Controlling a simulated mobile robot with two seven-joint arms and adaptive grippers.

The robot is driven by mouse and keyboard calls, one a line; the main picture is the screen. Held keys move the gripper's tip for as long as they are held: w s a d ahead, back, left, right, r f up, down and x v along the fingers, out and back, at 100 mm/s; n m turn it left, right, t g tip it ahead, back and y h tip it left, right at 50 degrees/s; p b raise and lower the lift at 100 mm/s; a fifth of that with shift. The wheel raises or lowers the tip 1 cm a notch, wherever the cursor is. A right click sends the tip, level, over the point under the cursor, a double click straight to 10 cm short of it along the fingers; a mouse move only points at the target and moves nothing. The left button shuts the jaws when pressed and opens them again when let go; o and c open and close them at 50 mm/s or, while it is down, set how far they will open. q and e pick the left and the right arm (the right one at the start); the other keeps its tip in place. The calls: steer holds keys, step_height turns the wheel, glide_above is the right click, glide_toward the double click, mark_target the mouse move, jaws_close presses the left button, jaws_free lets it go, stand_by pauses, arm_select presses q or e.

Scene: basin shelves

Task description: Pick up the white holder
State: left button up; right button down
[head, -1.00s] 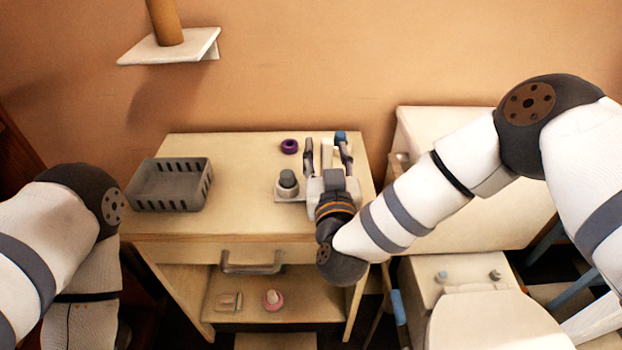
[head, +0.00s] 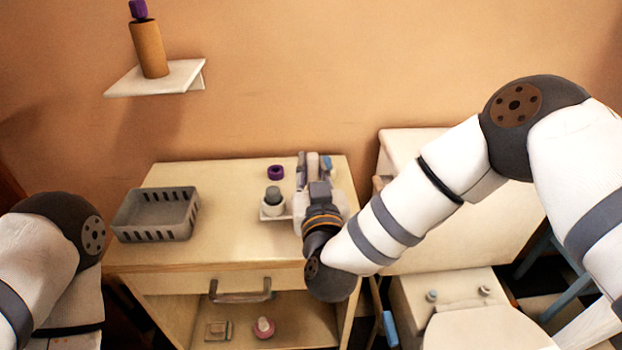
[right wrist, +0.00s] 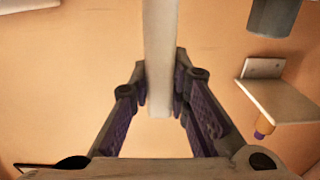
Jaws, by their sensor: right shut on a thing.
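The white holder (head: 313,163) stands at the back right of the cabinet top, mostly hidden by my right gripper in the head view. My right gripper (head: 313,159) is shut on it, one finger on each side. In the right wrist view the holder shows as a pale upright bar (right wrist: 160,55) between the fingertips (right wrist: 160,95). I cannot tell whether its base touches the cabinet top. My left arm is at the left edge of the head view, but its gripper does not show.
A wall shelf (head: 185,80) bears a brown cylinder. A toilet (head: 490,325) stands at right.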

arm_select(q)
steer(key=w+r+t+p, duration=0.2)
steer(key=w+r+p, duration=0.1)
steer(key=w+r, duration=0.1)
steer(key=shift+w+r+p, duration=0.35)
steer(key=shift+w+r, duration=0.05)
steer(key=shift+w, duration=0.1)
arm_select(e)
steer(key=s+r, duration=1)
steer(key=s, duration=0.4)
steer(key=shift+a+r, duration=0.15)
steer(key=shift+a, duration=0.3)
steer(key=shift+w+d+f+b, duration=0.15)
steer(key=shift+w+f+b, duration=0.8)
steer(key=shift+w+f, duration=1.2)
steer(key=shift+w+d+f+b, duration=0.15)
steer(key=shift+w+f+b, duration=0.75)
steer(key=shift+w+f, duration=1.2)
steer(key=shift+w+d+f+b, duration=0.15)
steer(key=shift+w+f+b, duration=0.8)
steer(key=shift+w+f, duration=1.2)
arm_select(q)
steer(key=s+f+g, duration=0.2)
steer(key=s+f, duration=0.4)
steer(key=shift+s+f+g, duration=0.3)
steer(key=shift+s+f, duration=0.05)
steer(key=shift+f, duration=0.05)
arm_select(e)
steer(key=shift+w+r, duration=0.55)
steer(key=shift+w, duration=0.1)
